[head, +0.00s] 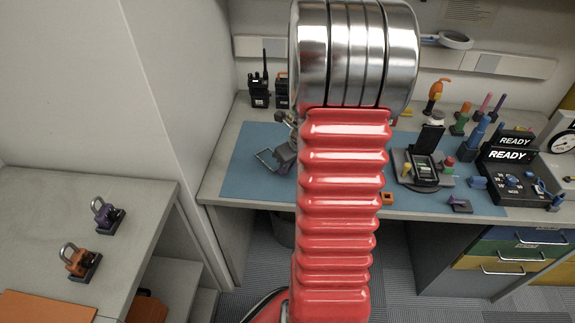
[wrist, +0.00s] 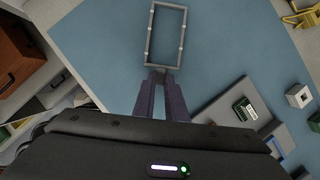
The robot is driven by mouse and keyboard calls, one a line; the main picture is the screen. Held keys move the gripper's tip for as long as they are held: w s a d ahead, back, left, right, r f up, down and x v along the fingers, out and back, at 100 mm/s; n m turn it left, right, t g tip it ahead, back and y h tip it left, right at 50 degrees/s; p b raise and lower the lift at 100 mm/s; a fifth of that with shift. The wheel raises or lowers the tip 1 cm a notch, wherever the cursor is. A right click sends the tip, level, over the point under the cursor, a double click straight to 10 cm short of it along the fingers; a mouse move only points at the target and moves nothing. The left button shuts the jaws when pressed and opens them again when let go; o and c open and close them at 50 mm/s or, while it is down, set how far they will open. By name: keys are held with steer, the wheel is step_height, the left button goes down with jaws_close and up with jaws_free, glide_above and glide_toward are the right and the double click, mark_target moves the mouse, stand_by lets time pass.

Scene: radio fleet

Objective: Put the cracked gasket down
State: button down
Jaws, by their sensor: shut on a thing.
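The gasket is a thin grey rectangular frame. In the wrist view the gasket (wrist: 149,36) extends away from my fingertips over the blue mat (wrist: 95,60), and my gripper (wrist: 162,73) is shut on its near short side. I cannot make out a crack. In the head view my gripper (head: 281,158) shows at the left of my red arm, with the gasket (head: 265,160) at its left over the blue mat (head: 245,150). My arm hides part of the gripper. I cannot tell whether the gasket touches the mat.
An open black case (head: 424,171) with a green board stands right of my arm. Handheld radios (head: 259,92) stand at the back left. A READY box (head: 510,175) and upright tools are at the right. Padlocks (head: 108,213) sit on the left counter. The mat's left part is clear.

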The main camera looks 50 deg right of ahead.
steer(key=shift+f, duration=0.4)
steer(key=c, duration=1.8)
jaws_free()
steer(key=shift+r, duration=0.45)
steer(key=v, duration=1.2)
steer(key=shift+r, duration=0.2)
